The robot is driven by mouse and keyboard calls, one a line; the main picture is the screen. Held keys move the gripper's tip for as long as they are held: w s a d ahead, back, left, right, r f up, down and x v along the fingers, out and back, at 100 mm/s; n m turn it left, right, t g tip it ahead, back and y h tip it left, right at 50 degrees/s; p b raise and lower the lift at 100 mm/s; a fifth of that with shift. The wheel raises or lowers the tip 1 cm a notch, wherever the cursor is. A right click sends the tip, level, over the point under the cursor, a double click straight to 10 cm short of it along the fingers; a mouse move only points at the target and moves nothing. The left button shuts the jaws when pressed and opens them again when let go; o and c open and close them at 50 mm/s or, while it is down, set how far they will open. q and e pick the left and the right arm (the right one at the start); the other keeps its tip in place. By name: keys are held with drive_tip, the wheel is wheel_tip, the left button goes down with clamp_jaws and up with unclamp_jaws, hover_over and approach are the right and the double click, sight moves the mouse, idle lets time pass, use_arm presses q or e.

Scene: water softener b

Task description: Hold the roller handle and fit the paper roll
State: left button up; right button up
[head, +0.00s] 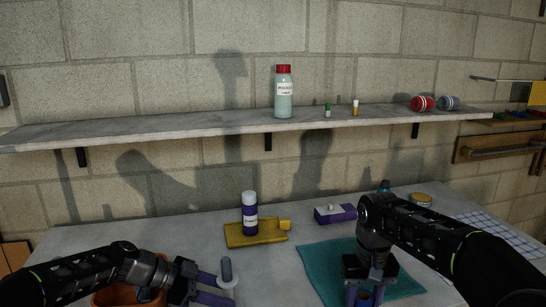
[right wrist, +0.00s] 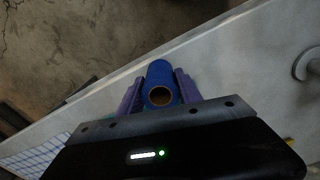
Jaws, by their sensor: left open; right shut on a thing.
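A grey upright post on a pale round base, which looks like the roller handle (head: 226,270), stands at the front of the table in the head view. My left gripper (head: 218,287) is open, with its purple fingers right beside this base; whether they touch it I cannot tell. My right gripper (head: 364,297) is shut on a blue roll with a brown hollow core, the paper roll (right wrist: 160,84). The roll sits between the purple fingers in the right wrist view.
A teal mat (head: 326,262) lies under the right arm. A yellow tray (head: 246,236) with a purple-and-white bottle (head: 249,212) and a purple box (head: 335,214) stand behind. An orange pot (head: 112,297) is partly hidden by my left arm. A shelf (head: 190,128) runs above.

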use_arm(q)
drive_tip(key=v, duration=1.2)
idle(0.3)
